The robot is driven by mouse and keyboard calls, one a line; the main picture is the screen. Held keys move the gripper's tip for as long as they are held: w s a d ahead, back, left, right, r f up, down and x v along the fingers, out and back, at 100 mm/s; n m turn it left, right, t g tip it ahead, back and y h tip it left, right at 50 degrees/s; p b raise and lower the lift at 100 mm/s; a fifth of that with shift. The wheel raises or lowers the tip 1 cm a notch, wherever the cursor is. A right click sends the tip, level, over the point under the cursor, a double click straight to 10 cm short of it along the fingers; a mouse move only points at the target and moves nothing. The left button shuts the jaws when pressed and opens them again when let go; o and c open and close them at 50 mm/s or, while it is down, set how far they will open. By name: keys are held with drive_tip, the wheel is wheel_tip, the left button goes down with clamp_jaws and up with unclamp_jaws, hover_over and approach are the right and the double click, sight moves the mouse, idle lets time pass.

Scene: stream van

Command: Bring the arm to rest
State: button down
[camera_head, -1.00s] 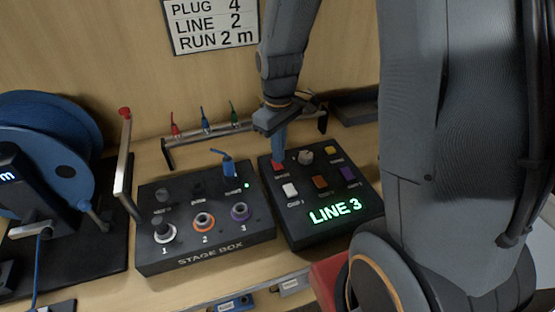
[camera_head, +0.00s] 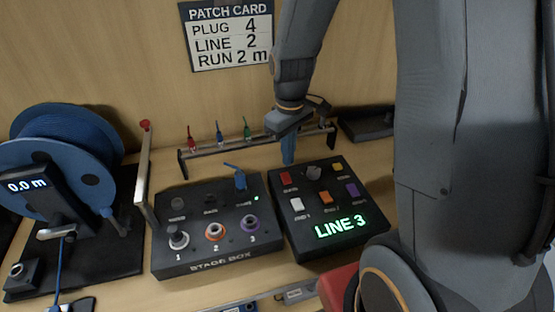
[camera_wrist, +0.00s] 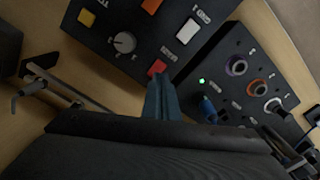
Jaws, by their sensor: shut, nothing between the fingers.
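My gripper (camera_head: 289,158) points down with its blue fingers shut and empty. The box's display reads LINE 3 in green. In the wrist view the shut fingers (camera_wrist: 161,98) end close to the red button (camera_wrist: 157,68); I cannot tell whether they touch it. My upper arm fills the right side of the head view.
The stage box (camera_head: 205,258) stands left of the button box, with a blue plug (camera_head: 238,180) in it and a green light. A blue cable reel (camera_head: 66,140) reads 0.0 m. A rack (camera_head: 190,170) holds coloured plugs behind. The patch card (camera_head: 229,36) hangs above.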

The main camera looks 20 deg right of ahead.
drive_tip(key=shift+s, duration=0.1)
drive_tip(key=s+r+m+t+b, duration=0.1)
drive_tip(key=s+r+m+b, duration=0.1)
drive_tip(key=s+m, duration=0.4)
drive_tip(key=s+b, duration=0.1)
drive_tip(key=s, duration=0.2)
drive_tip(key=shift+r, duration=0.1)
idle(0.6)
